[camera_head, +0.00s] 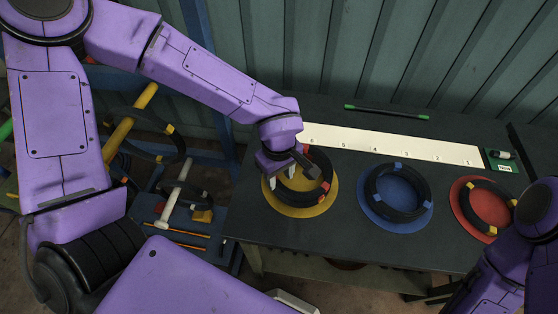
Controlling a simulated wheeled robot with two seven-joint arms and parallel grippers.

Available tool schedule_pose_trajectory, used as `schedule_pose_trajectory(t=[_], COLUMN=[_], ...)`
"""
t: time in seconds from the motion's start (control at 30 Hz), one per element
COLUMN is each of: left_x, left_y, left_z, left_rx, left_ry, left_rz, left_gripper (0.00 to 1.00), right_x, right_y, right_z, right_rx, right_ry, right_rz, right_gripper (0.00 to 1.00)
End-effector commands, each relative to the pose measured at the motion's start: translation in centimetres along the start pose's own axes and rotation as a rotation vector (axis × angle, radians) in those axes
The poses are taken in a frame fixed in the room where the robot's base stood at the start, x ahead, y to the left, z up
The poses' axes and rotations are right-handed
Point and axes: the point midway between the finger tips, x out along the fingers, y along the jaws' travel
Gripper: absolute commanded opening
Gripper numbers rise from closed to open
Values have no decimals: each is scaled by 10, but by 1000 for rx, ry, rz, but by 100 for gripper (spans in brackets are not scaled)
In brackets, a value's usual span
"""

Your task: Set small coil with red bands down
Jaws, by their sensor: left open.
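The small coil with red bands (303,203) is a black ring that lies on or just over the yellow disc (325,207) at the left of the dark table. A red band shows at its upper right edge, close to the gripper. My left gripper (292,180) is open at the coil's upper left part, over the disc, and hides some of the ring. Whether the fingers touch the coil I cannot tell. My right arm comes in at the lower right; its fingertips are not in view.
A black coil with blue bands (371,190) lies on a blue disc (398,224), and another coil (465,205) lies on a red disc (460,213). A rack with hanging rings (180,157) stands left.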

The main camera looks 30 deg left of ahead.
Motion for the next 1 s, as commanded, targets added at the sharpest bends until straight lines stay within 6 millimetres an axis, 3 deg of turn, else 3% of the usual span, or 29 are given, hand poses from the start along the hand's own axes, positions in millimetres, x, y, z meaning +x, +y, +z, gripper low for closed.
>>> schedule_pose_trajectory(t=[0.2,0.4,0.57,1.0], left_x=[-61,-96,-105,-104], left_y=[0,0,0,0], left_z=[0,0,0,0], left_rx=[-1,-1,1,1], left_ry=[-1,0,-1,-1], left_rz=[7,2,0,-1], left_gripper=[44,44,44,44], right_x=[2,3,3,3], right_y=[0,0,0,0], right_z=[1,1,1,1], right_rx=[0,0,0,0], right_ry=[0,0,0,0], right_rz=[0,0,0,0], right_gripper=[43,43,43,43])
